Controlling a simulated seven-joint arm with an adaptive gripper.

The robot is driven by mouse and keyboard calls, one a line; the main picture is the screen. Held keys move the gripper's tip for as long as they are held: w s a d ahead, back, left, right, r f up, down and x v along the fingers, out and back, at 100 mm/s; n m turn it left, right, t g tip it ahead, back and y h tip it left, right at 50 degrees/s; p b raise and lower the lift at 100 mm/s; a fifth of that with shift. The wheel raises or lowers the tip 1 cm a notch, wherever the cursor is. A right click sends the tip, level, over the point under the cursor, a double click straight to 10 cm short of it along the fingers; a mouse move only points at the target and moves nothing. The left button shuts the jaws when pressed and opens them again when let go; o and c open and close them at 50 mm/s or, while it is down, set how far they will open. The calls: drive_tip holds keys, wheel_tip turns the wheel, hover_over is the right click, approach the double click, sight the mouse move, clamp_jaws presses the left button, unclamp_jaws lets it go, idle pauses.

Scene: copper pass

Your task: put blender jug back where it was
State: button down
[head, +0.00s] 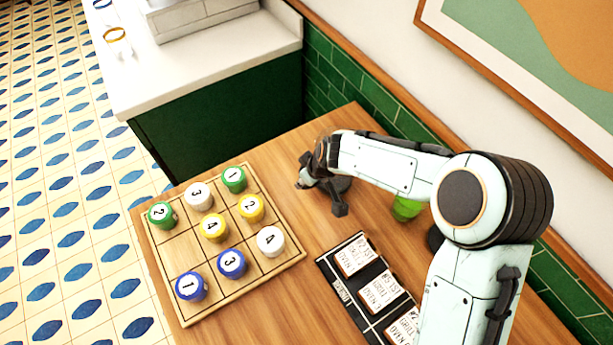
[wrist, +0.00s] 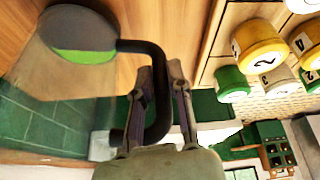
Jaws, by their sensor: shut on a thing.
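The blender jug (wrist: 82,32) has a clear body, a dark round end with green showing in it, and a black handle (wrist: 160,110). My gripper (wrist: 163,72) is shut on this handle, one finger on each side. In the wrist view the jug's dark end is towards the wooden table, and I cannot tell whether it touches. In the head view my gripper (head: 322,192) is over the table to the right of the game board, and the jug is mostly hidden by the gripper and arm.
A wooden grid board (head: 172,247) with several numbered coloured pieces lies to the left. A black tray (head: 342,291) with white labelled cards lies in front. A bright green object (head: 405,208) shows partly behind my arm. Green tiled wall (head: 385,122) runs along the back right.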

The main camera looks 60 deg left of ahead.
drive_tip(key=shift+f, duration=0.4)
drive_tip(key=c, duration=1.1)
unclamp_jaws()
drive_tip(key=shift+o, duration=0.2)
drive_tip(key=v, duration=1.2)
